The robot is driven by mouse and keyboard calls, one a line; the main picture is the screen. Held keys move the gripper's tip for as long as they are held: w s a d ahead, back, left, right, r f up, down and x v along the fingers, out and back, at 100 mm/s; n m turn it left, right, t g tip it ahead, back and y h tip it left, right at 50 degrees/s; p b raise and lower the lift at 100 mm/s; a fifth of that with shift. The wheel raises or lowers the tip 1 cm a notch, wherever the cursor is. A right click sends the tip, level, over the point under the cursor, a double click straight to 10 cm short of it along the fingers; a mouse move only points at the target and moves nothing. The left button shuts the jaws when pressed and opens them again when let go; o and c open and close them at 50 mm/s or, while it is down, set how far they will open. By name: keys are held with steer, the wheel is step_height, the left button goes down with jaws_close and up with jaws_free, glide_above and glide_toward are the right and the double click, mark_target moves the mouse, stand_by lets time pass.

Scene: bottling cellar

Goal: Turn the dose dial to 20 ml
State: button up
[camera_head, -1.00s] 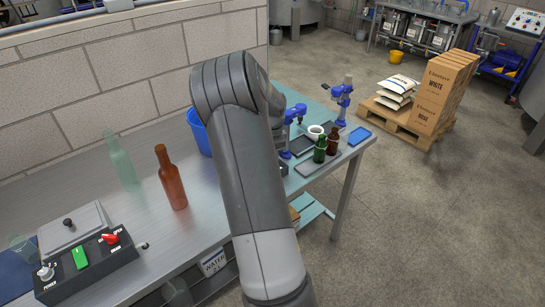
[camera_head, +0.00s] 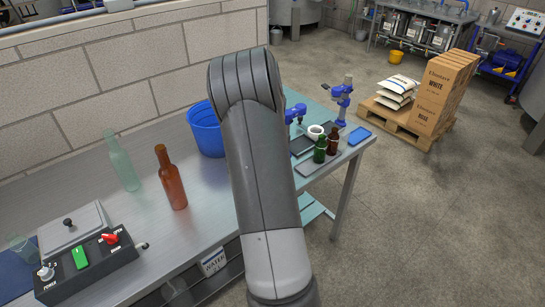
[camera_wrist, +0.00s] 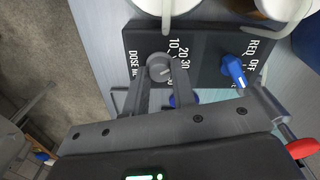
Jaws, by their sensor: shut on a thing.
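In the wrist view, the dose dial (camera_wrist: 158,66) is a small round grey knob on a dark panel (camera_wrist: 205,45). White print beside it reads 10, 20, 30 and a partly hidden DOSE ML. My gripper (camera_wrist: 161,80) has one finger on each side of the dial and is shut on it. A pale mark shows on the knob, but I cannot tell which number it points to. In the head view, the dial, its panel and my gripper cannot be made out; my arm covers part of the bench.
A blue lever knob (camera_wrist: 235,72) labelled REQ and OFF sits on the same panel. White round vessels stand just beyond it. In the head view, a blue bucket (camera_head: 207,132), a brown bottle (camera_head: 171,180) and a pale green bottle (camera_head: 122,162) stand left of my arm.

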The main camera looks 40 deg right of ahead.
stand_by(0.3)
steer(key=o, duration=1)
step_height(320, 180, up, 11)
steer(key=shift+f, duration=0.15)
